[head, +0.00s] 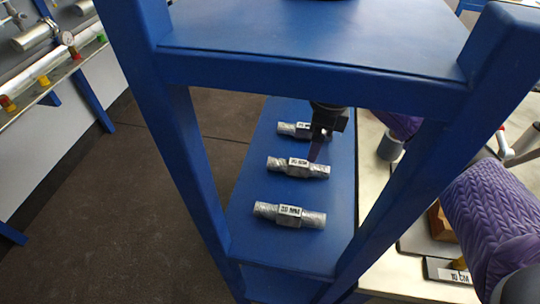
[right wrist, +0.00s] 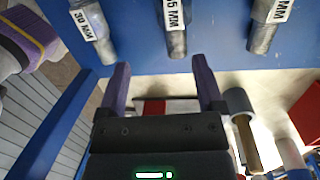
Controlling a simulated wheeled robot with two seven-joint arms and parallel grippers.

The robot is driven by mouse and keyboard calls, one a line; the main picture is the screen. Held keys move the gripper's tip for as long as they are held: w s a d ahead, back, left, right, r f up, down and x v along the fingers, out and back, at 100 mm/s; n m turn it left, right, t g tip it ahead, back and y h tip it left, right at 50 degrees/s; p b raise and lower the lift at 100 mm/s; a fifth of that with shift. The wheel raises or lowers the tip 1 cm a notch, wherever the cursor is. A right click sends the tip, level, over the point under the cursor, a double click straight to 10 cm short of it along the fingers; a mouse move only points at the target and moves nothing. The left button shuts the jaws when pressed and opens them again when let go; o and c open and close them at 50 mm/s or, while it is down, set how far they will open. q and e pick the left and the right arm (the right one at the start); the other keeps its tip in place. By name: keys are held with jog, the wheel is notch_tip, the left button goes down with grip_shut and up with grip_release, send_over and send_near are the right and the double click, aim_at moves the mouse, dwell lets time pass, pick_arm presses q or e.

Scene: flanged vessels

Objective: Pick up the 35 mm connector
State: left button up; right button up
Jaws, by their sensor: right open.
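Three silver connectors with white labels lie in a row on the blue shelf (head: 255,180). The middle one, the 35 mm connector (head: 298,167), also shows at the top centre of the right wrist view (right wrist: 176,30), its label partly cut off. The near one reads 30 MM (head: 290,215). The far connector (head: 293,129) is partly covered by my right gripper, and its number cannot be read. My right gripper (head: 322,147) is open and empty, with purple fingers. In the right wrist view (right wrist: 163,80) the 35 mm connector lies ahead, between the finger lines, apart from them.
Blue rack posts (head: 180,150) and an upper shelf (head: 320,35) frame the connectors. A pale bench (head: 400,200) stands right of the rack, with a grey cylinder (head: 390,147) on it. Dark floor (head: 120,210) lies left, beside a wall-side bench with vessels (head: 35,35).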

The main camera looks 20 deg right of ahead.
aim_at(316, 166)
jog(key=shift+w+d+h, duration=0.1)
jog(key=shift+w+h, duration=0.2)
jog(key=shift+h, duration=0.4)
jog(key=shift+d+f, duration=0.1)
jog(key=shift+f, duration=0.25)
jog(key=f+b, duration=0.1)
jog(key=f, duration=0.2)
jog(key=f+b, duration=0.1)
jog(key=f, duration=0.2)
jog(key=d+f+b, duration=0.1)
jog(key=f, duration=0.2)
jog(key=shift+s+f+b, duration=0.15)
jog(key=shift+f+b, duration=0.05)
jog(key=shift+b, duration=0.2)
jog(key=shift+r, duration=0.15)
jog(key=shift+c, duration=0.6)
pick_arm(q)
jog(key=shift+m, duration=0.7)
jog(key=f, duration=0.1)
jog(key=d+f, duration=0.1)
jog(key=f, duration=0.1)
jog(key=shift+s+d+f, duration=0.3)
jog(key=shift+s, duration=0.05)
pick_arm(e)
grip_shut()
